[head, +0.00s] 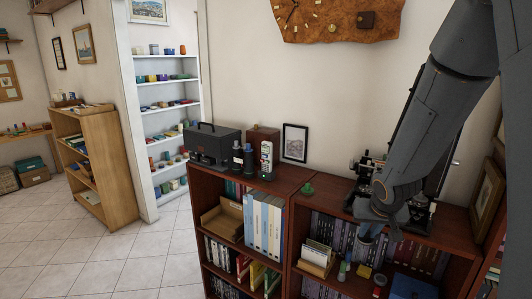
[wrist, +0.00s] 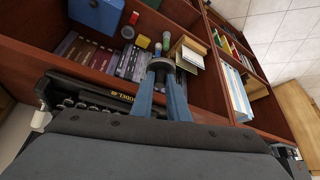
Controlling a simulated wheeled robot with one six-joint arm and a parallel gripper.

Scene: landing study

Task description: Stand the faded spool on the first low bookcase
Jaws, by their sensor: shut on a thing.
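My gripper (wrist: 165,85) is shut on a small grey, round-ended thing (wrist: 160,65), which looks like the faded spool. Its dark rim shows between the blue fingertips in the wrist view; the rest is hidden. In the head view my gripper (head: 370,232) is low at the front of the right dark-red bookcase (head: 335,196), in front of its upper shelf opening. I cannot tell whether the held thing touches anything. A second dark-red low bookcase (head: 208,184) adjoins it on the left. A pale wooden low bookcase (head: 104,140) stands farther left.
A black typewriter-like machine (wrist: 88,92) is close to my gripper. The shelf opening holds books (head: 328,228), a blue box (head: 412,287), a yellow block (head: 364,271) and small cylinders. A green object (head: 307,189), frame (head: 295,142) and black case (head: 212,143) stand on top. Floor at left is clear.

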